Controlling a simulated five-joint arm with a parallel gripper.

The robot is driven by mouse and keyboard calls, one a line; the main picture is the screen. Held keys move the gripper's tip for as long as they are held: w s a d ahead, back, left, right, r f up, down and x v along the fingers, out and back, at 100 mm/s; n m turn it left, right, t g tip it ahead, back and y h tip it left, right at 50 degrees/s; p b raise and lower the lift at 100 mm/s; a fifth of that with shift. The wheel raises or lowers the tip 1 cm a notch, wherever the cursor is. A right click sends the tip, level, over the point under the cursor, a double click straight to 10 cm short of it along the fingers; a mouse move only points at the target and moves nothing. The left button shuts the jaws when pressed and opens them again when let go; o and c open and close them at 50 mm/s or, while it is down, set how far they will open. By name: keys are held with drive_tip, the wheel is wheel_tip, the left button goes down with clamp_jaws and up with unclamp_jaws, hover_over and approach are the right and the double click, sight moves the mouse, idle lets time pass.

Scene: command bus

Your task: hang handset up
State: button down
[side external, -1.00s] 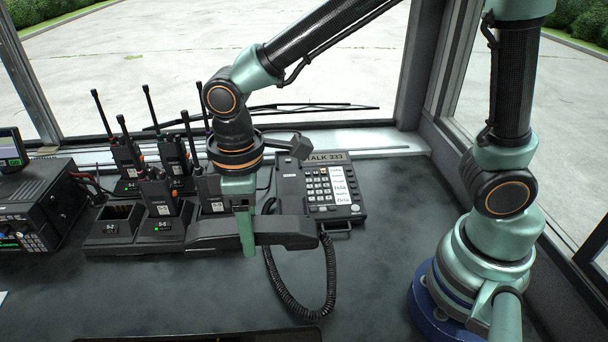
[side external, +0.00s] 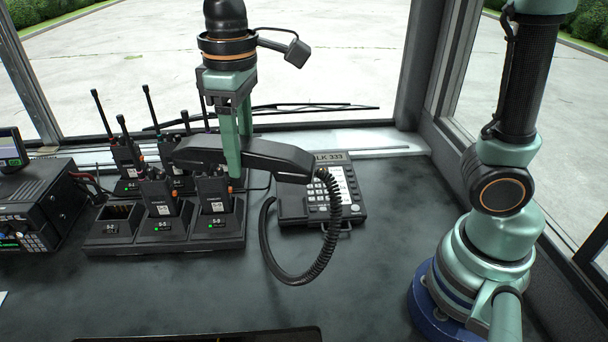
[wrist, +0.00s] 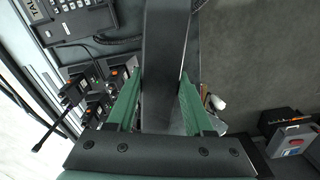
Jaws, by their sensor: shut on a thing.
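The black handset (side external: 275,155) is held roughly level in the air in the side view, its right end in front of the phone base. My gripper (side external: 231,160) is shut on the handset's grip, with green fingers on both sides; the wrist view shows the handset (wrist: 165,70) between the fingers (wrist: 160,103). The coiled cord (side external: 268,240) hangs from the handset's right end and loops down. The phone base (side external: 340,205) sits on the desk to the right, its keypad partly showing; the handset covers its left upper part, so its cradle is hidden.
A charger rack (side external: 160,236) with several upright radios (side external: 158,196) stands left of the phone and below the handset. A black radio unit (side external: 30,215) stands at far left. The desk (side external: 375,270) in front of the phone is clear.

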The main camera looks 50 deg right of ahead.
drive_tip(key=w+d+m+t, duration=0.1)
drive_tip(key=w+d+m, duration=0.4)
drive_tip(key=d+m, duration=0.45)
drive_tip(key=w+d+m, duration=0.5)
drive_tip(key=d+m, duration=0.1)
drive_tip(key=d, duration=0.6)
drive_tip(key=shift+n, duration=0.35)
drive_tip(key=shift+a+f, duration=0.2)
drive_tip(key=shift+f, duration=10)
drive_tip(key=shift+s+d+f, duration=0.15)
drive_tip(key=shift+f, duration=0.05)
drive_tip(key=shift+c, duration=1)
unclamp_jaws()
